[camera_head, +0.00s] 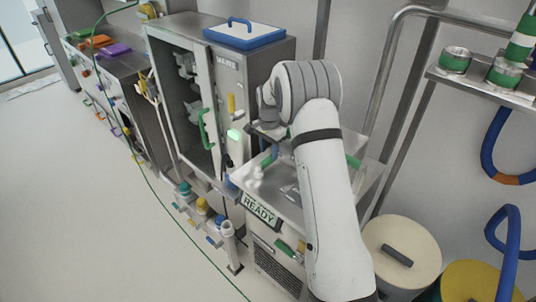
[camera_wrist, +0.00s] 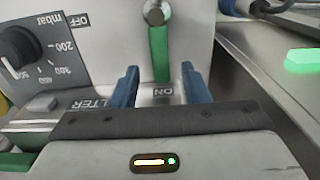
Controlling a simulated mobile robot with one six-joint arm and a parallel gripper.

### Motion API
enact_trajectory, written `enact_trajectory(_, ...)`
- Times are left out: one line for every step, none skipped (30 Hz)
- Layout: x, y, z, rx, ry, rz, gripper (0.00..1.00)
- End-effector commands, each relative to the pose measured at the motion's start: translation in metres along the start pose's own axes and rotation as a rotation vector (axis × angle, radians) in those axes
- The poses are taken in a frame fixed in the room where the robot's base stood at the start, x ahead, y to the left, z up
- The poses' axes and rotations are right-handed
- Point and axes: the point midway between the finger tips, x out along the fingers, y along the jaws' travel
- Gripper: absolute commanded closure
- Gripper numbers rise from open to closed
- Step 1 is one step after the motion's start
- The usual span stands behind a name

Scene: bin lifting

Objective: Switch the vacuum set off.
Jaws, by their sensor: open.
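In the wrist view a green lever (camera_wrist: 159,52) hangs from a round metal pivot (camera_wrist: 153,13) on a grey panel. Its free end points to the upside-down ON label (camera_wrist: 164,91). An OFF label (camera_wrist: 77,19) sits further left on the panel. My gripper (camera_wrist: 162,84) is open. Its two blue fingers stand on either side of the lever's free end, with gaps on both sides; I cannot tell whether they reach around it in depth.
A black dial (camera_wrist: 20,50) with an mbar scale lies left of the lever. A glowing green light (camera_wrist: 303,60) is at the right. In the head view a steel cabinet (camera_head: 228,90) with a blue tray stands left of my arm. A READY sign (camera_head: 259,210) is below. The left floor is mostly clear.

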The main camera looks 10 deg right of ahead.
Motion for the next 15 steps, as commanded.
enact_trajectory(0.008, 0.001, 0.001, 0.000, -0.002, 0.003, 0.58)
enact_trajectory(0.012, 0.001, 0.000, 0.000, -0.002, 0.003, 0.58)
enact_trajectory(0.017, 0.001, 0.000, 0.000, -0.001, 0.002, 0.58)
enact_trajectory(0.020, 0.001, 0.000, 0.000, -0.001, 0.002, 0.58)
enact_trajectory(0.023, 0.001, 0.000, 0.000, -0.002, 0.002, 0.58)
enact_trajectory(0.027, 0.001, 0.000, 0.000, -0.001, 0.001, 0.58)
enact_trajectory(0.029, 0.001, 0.000, 0.000, 0.000, 0.001, 0.58)
enact_trajectory(0.030, 0.001, 0.000, 0.000, 0.000, 0.000, 0.58)
enact_trajectory(0.032, 0.001, 0.000, 0.000, 0.000, 0.000, 0.58)
enact_trajectory(0.032, 0.001, 0.000, 0.000, 0.000, 0.000, 0.58)
enact_trajectory(0.033, 0.001, 0.000, 0.000, 0.000, 0.000, 0.58)
enact_trajectory(0.033, 0.001, -0.001, 0.000, 0.000, -0.001, 0.58)
enact_trajectory(0.033, 0.001, -0.001, 0.000, 0.000, -0.001, 0.58)
enact_trajectory(0.033, 0.001, -0.001, 0.000, 0.000, -0.001, 0.58)
enact_trajectory(0.033, 0.001, -0.001, 0.000, 0.000, -0.001, 0.58)
